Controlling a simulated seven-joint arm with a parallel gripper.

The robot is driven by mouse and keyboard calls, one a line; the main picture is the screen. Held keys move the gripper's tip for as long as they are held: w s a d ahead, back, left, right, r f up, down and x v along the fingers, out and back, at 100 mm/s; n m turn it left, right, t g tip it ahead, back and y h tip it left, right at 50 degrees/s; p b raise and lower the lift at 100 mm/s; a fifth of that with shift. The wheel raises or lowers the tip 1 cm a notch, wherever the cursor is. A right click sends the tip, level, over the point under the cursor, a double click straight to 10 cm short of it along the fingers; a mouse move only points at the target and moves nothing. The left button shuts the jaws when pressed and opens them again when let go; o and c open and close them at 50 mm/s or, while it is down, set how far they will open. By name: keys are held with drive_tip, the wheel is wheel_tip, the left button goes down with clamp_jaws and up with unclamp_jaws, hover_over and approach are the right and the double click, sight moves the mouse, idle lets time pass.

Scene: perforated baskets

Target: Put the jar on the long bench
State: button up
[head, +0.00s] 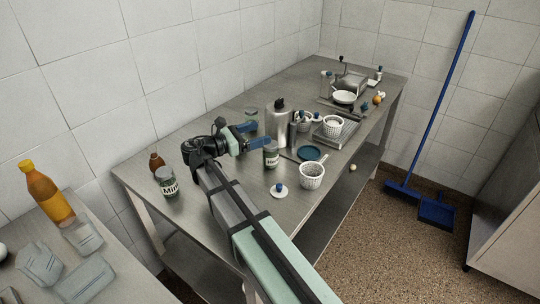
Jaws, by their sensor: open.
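The long bench (225,205) is a steel table along the tiled wall. Two labelled jars with dark contents stand upright on it. One jar (168,184) is at the near left end, beside a small brown bottle. The other jar (271,156) is mid-bench, just right of my gripper. I cannot tell which one is the task's jar. My gripper (259,136) reaches over the bench, its blue fingers apart and pointing right, with nothing seen between them. Its fingertips are close to a steel canister and the mid-bench jar; contact cannot be told.
The steel canister (279,126), white perforated baskets (312,176) (333,127), a blue dish (311,153) and a white lid (279,191) crowd the bench. A lower left counter (32,222) holds an amber bottle (46,192) and clear containers (84,280). The bench's near left part has free room.

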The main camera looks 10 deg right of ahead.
wheel_tip(320, 180, up, 17)
drive_tip(key=d+f+m+g+y, duration=0.1)
drive_tip(key=d+f+m+y, duration=1.1)
drive_tip(key=m, duration=0.9)
drive_tip(key=s+r+m+t+y, duration=0.3)
drive_tip(key=r+m+y, duration=0.35)
drive_tip(key=m, duration=0.75)
drive_tip(key=s+r+m+t+y, duration=0.2)
drive_tip(key=s+r+m+y, duration=0.45)
drive_tip(key=m, duration=0.85)
drive_tip(key=y, duration=0.1)
approach(277, 147)
drive_tip(key=x, duration=0.9)
drive_tip(key=shift+w+a, duration=0.1)
drive_tip(key=shift+r+x, duration=0.15)
drive_tip(key=shift+x, duration=1.2)
drive_tip(key=shift+r+x, duration=0.15)
drive_tip(key=shift+x, duration=1.15)
drive_tip(key=shift+a, duration=0.15)
